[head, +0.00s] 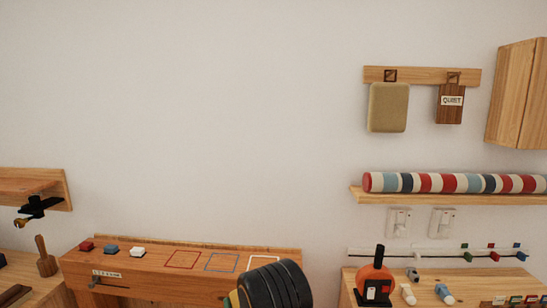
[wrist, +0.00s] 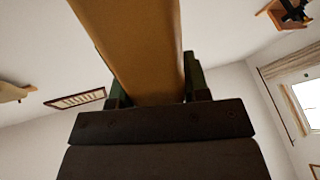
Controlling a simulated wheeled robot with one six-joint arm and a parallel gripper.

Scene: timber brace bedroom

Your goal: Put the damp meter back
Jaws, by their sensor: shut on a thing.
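My gripper (wrist: 154,88) shows in the wrist view, with a green and dark finger on each side. It is shut on a long tan-brown thing (wrist: 140,40) that runs up out of the picture. Only part of the held thing shows, so I cannot tell for sure that it is the damp meter. In the head view my dark rounded wrist covers the front of the wooden bench, and the fingers and held thing are mostly hidden. An orange device (head: 376,277) with a black top and black front panel stands on the right-hand bench.
A wooden bench (head: 140,262) carries small coloured blocks and red, blue and white outlined squares. A wall rail (head: 425,75) holds a tan case (head: 388,107) and a QUIET tag (head: 450,104). Below is a shelf with a striped roll (head: 450,183). A mallet (head: 45,257) stands at left.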

